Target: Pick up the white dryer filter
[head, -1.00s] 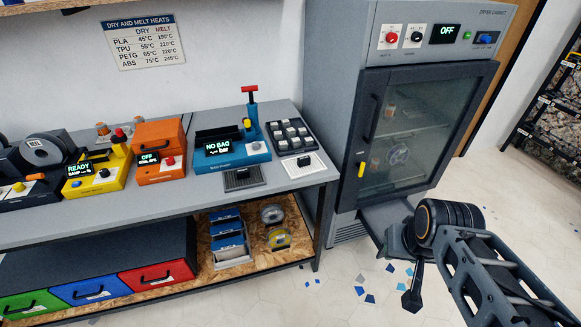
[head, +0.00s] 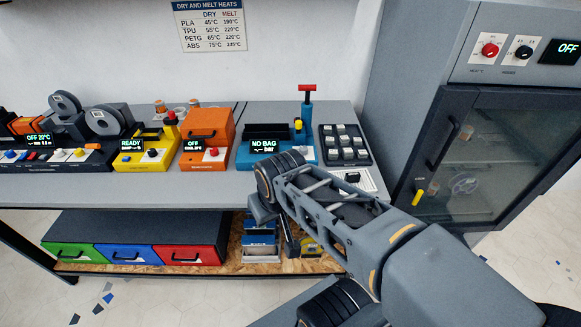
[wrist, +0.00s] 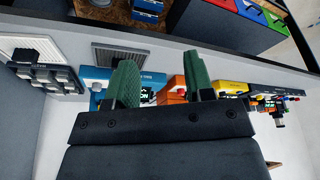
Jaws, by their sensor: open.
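The white dryer filter (head: 367,183) lies flat at the right front end of the grey bench, with a small dark grip on it. My arm covers part of it in the head view. In the wrist view the white filter (wrist: 22,44) shows at the upper left, to the left of and apart from my fingers. My gripper (wrist: 161,80) is open, its two green fingers spread with nothing held between them. In the head view my gripper's end is at the bench front, left of the filter, and its fingers are mostly hidden.
A grey filter (wrist: 120,54) lies beside the white one. Behind are a tray of dark-based blocks (head: 344,146) and the blue bag sealer (head: 248,156). The dryer cabinet (head: 455,165) stands right of the bench. Coloured drawers (head: 190,256) sit on the lower shelf.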

